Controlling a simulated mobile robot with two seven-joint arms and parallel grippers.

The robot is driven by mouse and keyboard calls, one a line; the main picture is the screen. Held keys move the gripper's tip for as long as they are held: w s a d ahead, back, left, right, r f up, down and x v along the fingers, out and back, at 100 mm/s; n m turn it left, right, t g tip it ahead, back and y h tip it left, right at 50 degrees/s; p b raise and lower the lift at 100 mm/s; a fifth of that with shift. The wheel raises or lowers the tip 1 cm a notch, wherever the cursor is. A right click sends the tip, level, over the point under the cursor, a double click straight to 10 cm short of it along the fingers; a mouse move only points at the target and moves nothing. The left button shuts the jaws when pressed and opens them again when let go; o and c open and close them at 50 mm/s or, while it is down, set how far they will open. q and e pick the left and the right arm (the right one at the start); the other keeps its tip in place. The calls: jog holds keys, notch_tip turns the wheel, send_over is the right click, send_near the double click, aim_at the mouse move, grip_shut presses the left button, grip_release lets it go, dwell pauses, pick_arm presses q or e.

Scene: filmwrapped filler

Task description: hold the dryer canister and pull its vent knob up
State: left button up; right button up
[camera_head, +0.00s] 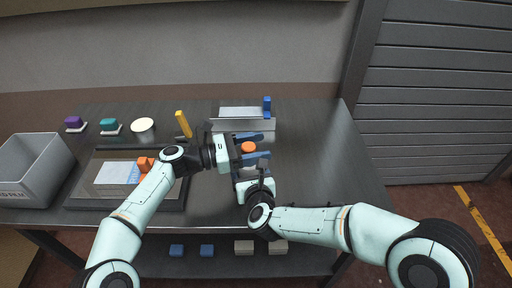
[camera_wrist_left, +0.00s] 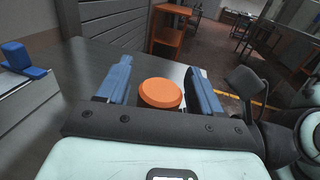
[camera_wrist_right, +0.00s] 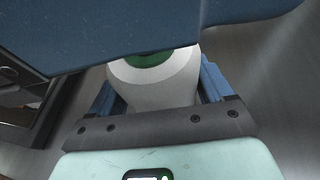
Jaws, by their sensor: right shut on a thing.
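The orange vent knob (camera_head: 248,147) sits between the two blue fingers of my left gripper (camera_head: 262,146) in the head view. In the left wrist view the knob (camera_wrist_left: 161,93) stands between the spread fingers, with a gap on each side. The pale dryer canister (camera_wrist_right: 165,88), with a green part at its top, is between the fingers of my right gripper (camera_wrist_right: 155,92), which is shut on it. A large blue finger covers the upper part of the right wrist view. The canister is mostly hidden in the head view.
A light tray or rack (camera_head: 230,125) with a blue block stands just behind the grippers. A grey bin (camera_head: 32,160) stands far left. The table's right side is clear.

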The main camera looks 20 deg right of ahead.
pick_arm(q)
jog(key=shift+a, duration=0.1)
pick_arm(e)
jog(key=shift+f, duration=0.1)
pick_arm(q)
jog(key=a, duration=1.1)
jog(key=shift+w+a, duration=0.25)
jog(key=shift+a, duration=0.15)
pick_arm(e)
jog(key=o, duration=1.1)
jog(key=shift+s, duration=0.1)
